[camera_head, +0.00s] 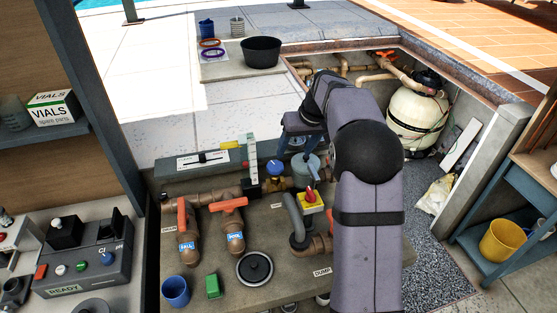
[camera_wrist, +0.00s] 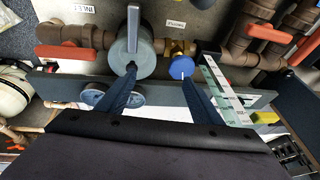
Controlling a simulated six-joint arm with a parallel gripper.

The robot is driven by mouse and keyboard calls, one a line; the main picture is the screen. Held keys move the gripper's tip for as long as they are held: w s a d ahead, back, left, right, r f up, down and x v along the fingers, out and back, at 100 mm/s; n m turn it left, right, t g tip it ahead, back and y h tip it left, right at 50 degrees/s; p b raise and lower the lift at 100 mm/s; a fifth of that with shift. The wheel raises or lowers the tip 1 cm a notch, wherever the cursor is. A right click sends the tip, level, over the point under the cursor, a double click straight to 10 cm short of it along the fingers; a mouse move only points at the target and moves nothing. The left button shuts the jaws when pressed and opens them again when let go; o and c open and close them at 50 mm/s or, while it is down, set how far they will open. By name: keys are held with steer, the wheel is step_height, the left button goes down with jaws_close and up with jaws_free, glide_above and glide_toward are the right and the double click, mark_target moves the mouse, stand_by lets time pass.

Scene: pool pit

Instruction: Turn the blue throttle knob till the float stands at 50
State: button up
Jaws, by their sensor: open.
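The blue throttle knob (camera_head: 275,168) sits on the brass pipework at the middle of the bench. In the wrist view the knob (camera_wrist: 181,66) shows its round face with a white pointer line. The upright flow scale (camera_head: 251,155) stands just left of the knob, and beside it on the right in the wrist view (camera_wrist: 226,88). I cannot read the float against its marks. My gripper (camera_wrist: 158,76) is open and empty. Its right fingertip overlaps the knob's lower edge in the wrist view; its left fingertip overlaps the grey valve body. I cannot tell whether either touches.
The grey valve body (camera_wrist: 131,59) with its upright handle is close beside the knob. A blue cup (camera_head: 175,291) and green block (camera_head: 213,286) stand at the bench's front.

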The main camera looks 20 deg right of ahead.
mark_target(276, 166)
steer(key=a+n, duration=0.1)
steer(key=n, duration=0.1)
steer(key=a+r+n+y, duration=0.1)
steer(key=n, duration=0.2)
steer(key=a+n, duration=0.1)
steer(key=n, duration=0.2)
steer(key=shift+s+r, duration=0.15)
steer(key=shift+s, duration=0.25)
steer(key=shift+p+x, duration=1.5)
steer(key=shift+x, duration=2.15)
steer(key=shift+s+a, duration=0.1)
steer(key=shift+s, duration=0.05)
steer(key=c, duration=1.1)
